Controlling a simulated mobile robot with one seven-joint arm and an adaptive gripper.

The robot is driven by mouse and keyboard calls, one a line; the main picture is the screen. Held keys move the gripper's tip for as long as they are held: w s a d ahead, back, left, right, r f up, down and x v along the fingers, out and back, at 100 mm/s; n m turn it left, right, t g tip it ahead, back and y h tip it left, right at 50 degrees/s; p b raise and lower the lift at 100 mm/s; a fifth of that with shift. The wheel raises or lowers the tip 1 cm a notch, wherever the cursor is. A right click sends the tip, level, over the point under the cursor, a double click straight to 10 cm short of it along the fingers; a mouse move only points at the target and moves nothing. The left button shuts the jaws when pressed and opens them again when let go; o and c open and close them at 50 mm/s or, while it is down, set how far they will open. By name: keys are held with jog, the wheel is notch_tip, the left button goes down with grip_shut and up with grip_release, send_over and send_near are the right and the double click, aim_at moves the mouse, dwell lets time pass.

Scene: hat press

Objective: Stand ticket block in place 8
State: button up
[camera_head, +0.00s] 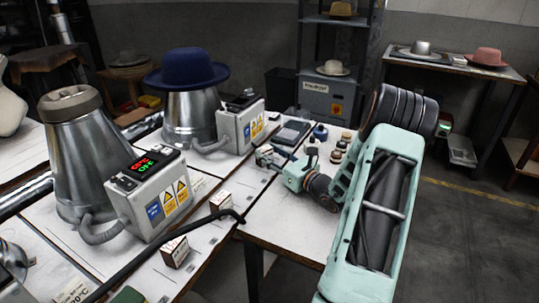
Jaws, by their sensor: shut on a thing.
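Two small white and brown ticket blocks stand on the left table, a nearer ticket block (175,252) and a farther ticket block (221,202). Pale printed places run along that table's edge; their numbers are too small to read, so I cannot tell place 8. My gripper (267,157) is over the far part of the table, right of the far control box. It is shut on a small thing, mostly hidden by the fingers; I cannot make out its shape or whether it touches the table.
A near metal cone (77,155) with a control box (155,195) and a far cone (189,120) under a blue hat (187,68) stand left. A black bar (160,245) crosses the near table edge. Small round items (338,155) sit right of my gripper.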

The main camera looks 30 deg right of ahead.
jog(key=shift+f, duration=0.1)
jog(key=o, duration=1.2)
jog(key=shift+c, duration=0.2)
jog(key=shift+s+r, duration=0.15)
jog(key=shift+r, duration=0.1)
jog(key=s, duration=0.4)
jog(key=s+d, duration=0.1)
jog(key=s, duration=0.2)
jog(key=s+p, duration=0.1)
jog(key=s, duration=0.3)
jog(key=shift+s+d, duration=0.3)
jog(key=shift+d, duration=0.05)
